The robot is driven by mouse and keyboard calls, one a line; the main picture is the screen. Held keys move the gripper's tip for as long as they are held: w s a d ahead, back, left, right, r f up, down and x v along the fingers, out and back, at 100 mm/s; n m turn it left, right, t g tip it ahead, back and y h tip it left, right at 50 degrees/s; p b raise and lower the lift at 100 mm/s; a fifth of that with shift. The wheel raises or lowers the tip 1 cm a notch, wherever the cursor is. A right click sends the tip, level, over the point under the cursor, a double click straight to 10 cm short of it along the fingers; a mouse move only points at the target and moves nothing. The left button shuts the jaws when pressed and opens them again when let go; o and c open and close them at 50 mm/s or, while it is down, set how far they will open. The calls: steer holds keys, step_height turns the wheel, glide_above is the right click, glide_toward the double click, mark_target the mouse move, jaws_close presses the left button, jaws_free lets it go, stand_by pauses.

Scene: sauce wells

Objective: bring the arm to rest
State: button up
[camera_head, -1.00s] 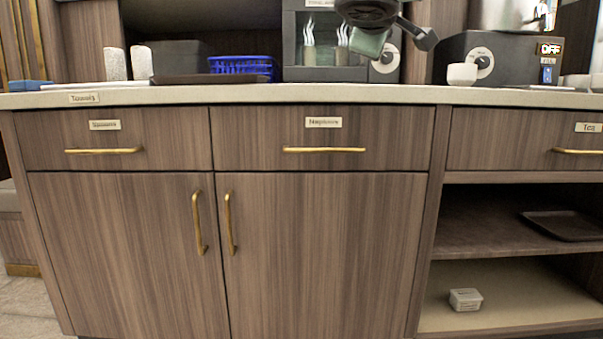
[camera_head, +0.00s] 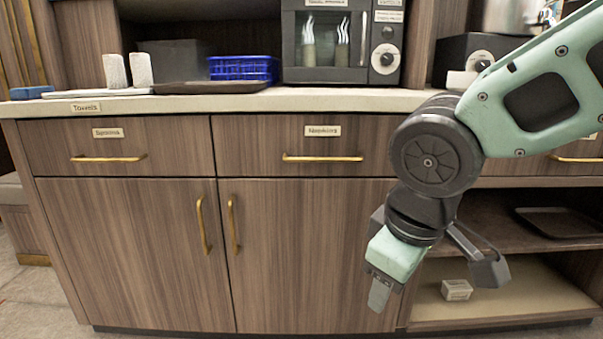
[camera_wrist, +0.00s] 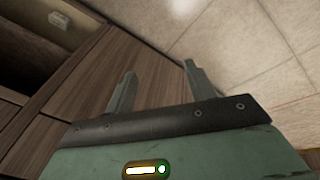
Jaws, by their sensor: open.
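My gripper (camera_head: 378,290) hangs low at the right of the head view, in front of the cabinet and pointing down. My green and dark arm comes in from the right edge and bends down to it. In the wrist view my gripper (camera_wrist: 157,85) shows two fingers spread apart with nothing between them. Beyond the fingers are the wood cabinet side and the floor tiles (camera_wrist: 230,40).
The cabinet (camera_head: 130,240) with drawers and doors stands ahead, all shut. Its counter (camera_head: 330,101) bears a blue basket (camera_head: 241,68) and a microwave (camera_head: 340,45). Open shelves at right hold a dark tray (camera_head: 562,223) and a small white box (camera_head: 456,289).

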steer(key=s+d+f+m+g+p, duration=0.2)
steer(key=s+f+g+p, duration=0.1)
steer(key=s, duration=1)
step_height(320, 180, up, 37)
steer(key=p, duration=3.7)
steer(key=shift+y, duration=0.3)
steer(key=shift+w+r, duration=0.1)
